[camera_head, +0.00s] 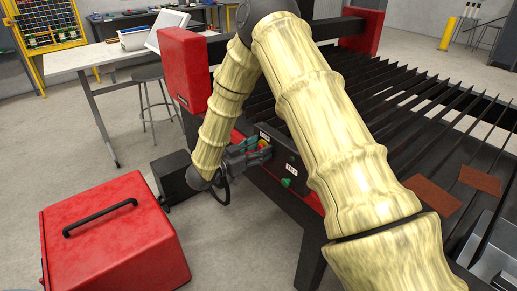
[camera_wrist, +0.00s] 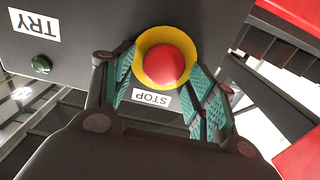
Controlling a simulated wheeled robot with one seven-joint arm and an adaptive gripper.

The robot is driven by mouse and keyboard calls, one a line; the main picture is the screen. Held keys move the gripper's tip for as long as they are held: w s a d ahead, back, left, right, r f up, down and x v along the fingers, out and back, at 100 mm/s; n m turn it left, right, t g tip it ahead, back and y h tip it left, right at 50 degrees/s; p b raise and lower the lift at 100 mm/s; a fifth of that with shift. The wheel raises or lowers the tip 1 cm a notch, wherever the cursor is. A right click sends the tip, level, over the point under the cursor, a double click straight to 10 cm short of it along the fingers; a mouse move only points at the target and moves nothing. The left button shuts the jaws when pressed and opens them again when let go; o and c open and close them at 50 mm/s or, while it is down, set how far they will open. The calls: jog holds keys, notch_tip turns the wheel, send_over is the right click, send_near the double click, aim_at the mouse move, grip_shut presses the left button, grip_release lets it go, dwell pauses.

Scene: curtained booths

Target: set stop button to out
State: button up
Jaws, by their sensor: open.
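The stop button (camera_wrist: 164,65) is a red dome in a yellow ring on a dark panel, with a STOP label (camera_wrist: 151,98) beside it. My gripper (camera_wrist: 167,78) is open, its teal-padded fingers on either side of the button. Whether the pads touch the button or its ring I cannot tell. In the head view my gripper (camera_head: 262,150) is at the panel of the black-and-red machine, and only a bit of the button shows between the fingers. Whether the button is pressed in or out cannot be told.
A green button (camera_wrist: 41,65) with a TRY label (camera_wrist: 35,24) is on the same panel. A red box (camera_head: 115,240) with a black handle stands at the lower left. A slatted bed (camera_head: 400,95) lies behind the panel. A white table (camera_head: 90,58) and a stool (camera_head: 150,75) stand at the back left.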

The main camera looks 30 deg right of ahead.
grip_shut()
jog(key=shift+a, duration=0.8)
grip_release()
jog(key=shift+a, duration=0.1)
jog(key=s+a, duration=0.1)
jog(key=a, duration=1)
jog(key=shift+a, duration=0.4)
jog(key=shift+f, duration=0.1)
